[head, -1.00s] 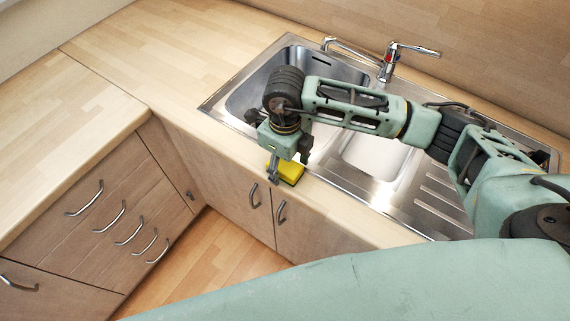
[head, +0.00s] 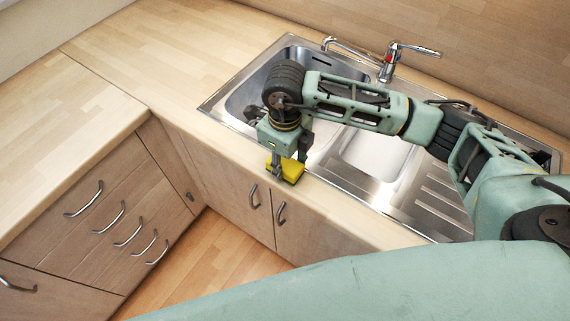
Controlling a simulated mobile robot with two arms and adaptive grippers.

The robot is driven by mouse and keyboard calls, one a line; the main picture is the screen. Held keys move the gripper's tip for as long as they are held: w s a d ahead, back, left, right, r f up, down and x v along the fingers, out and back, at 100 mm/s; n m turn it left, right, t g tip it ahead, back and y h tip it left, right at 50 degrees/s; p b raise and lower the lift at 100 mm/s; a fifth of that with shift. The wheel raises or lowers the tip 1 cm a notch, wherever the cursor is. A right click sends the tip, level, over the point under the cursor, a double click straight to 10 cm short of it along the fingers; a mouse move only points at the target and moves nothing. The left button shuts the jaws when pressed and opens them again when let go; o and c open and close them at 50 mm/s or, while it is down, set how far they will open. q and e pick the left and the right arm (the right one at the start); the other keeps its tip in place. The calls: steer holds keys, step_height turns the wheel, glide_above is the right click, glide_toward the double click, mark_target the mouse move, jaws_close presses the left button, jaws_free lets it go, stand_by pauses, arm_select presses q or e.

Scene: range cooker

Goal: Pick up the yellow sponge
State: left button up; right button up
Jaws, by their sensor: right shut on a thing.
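The yellow sponge (head: 292,170) is at the front edge of the counter, just in front of the steel sink. It has a dark layer along its lower side. My right gripper (head: 284,168) points down over the sponge and is shut on it, with a finger showing on its near left side. Part of the sponge is hidden behind the gripper. I cannot tell whether the sponge still touches the counter. My left gripper is not in view.
The steel sink (head: 322,172) with its tap (head: 390,62) lies behind and to the right. The wooden counter (head: 175,45) is clear at the left and back. Cabinet fronts with metal handles (head: 253,196) drop below the counter edge.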

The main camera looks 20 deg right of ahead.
step_height(320, 180, up, 3)
steer(key=shift+w+f+b, duration=0.1)
steer(key=shift+f+b, duration=0.05)
steer(key=shift+b, duration=0.65)
steer(key=s+r+b, duration=0.1)
steer(key=s+r, duration=0.2)
steer(key=s, duration=0.3)
steer(key=s+d+r+b, duration=0.1)
steer(key=s+r, duration=0.3)
steer(key=s, duration=0.1)
steer(key=shift+s+d+r+b, duration=0.15)
steer(key=shift+s+d+b, duration=0.05)
steer(key=shift+s+b, duration=0.2)
